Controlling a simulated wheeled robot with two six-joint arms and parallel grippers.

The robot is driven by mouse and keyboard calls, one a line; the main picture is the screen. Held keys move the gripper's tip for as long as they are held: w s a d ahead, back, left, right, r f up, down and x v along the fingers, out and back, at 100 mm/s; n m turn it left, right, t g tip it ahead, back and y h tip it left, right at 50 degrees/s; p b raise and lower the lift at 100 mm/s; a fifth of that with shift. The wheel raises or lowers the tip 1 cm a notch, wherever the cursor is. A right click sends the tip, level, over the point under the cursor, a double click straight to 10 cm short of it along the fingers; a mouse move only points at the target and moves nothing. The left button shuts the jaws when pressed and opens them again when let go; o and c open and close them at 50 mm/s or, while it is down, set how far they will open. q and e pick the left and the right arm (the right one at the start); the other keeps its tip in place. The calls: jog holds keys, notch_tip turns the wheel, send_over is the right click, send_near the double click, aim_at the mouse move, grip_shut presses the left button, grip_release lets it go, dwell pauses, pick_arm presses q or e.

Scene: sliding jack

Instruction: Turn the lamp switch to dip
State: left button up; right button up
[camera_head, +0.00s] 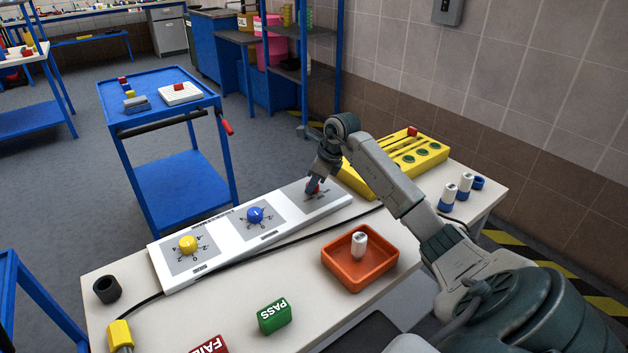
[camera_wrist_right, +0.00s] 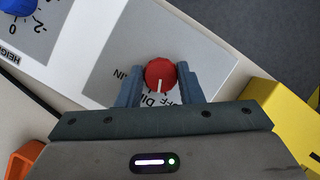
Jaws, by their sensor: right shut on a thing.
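The lamp switch is a red round knob (camera_wrist_right: 160,74) on a grey square of the white control panel (camera_head: 176,283). In the head view the knob (camera_head: 312,188) is mostly hidden by my right gripper (camera_head: 318,180). In the right wrist view the blue-grey fingers of my right gripper (camera_wrist_right: 160,86) stand on either side of the knob, shut on it. The knob's white pointer line points down in that view, towards letters reading "DI", partly covered. Letters "AIN" show at the left and "OFF" at the right. My left gripper is not in view.
A blue knob (camera_head: 255,215) and a yellow knob (camera_head: 187,244) sit on the same panel. A yellow block (camera_head: 400,160) stands close behind my right arm. An orange tray (camera_head: 360,276) holds a white cylinder. Green PASS (camera_head: 274,317) and red FAIL (camera_head: 210,346) blocks lie in front.

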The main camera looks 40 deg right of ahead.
jog(key=shift+r+m, duration=0.1)
jog(key=shift+m, duration=0.3)
jog(key=shift+a+m+h, duration=0.1)
jog(key=shift+m+h, duration=0.5)
jog(key=shift+m, duration=0.5)
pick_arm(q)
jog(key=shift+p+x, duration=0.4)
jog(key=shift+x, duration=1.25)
pick_arm(e)
jog(key=shift+m+h, duration=0.3)
jog(key=shift+m, duration=0.5)
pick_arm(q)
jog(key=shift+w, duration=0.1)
pick_arm(e)
jog(key=o, duration=0.8)
jog(key=shift+o, duration=0.9)
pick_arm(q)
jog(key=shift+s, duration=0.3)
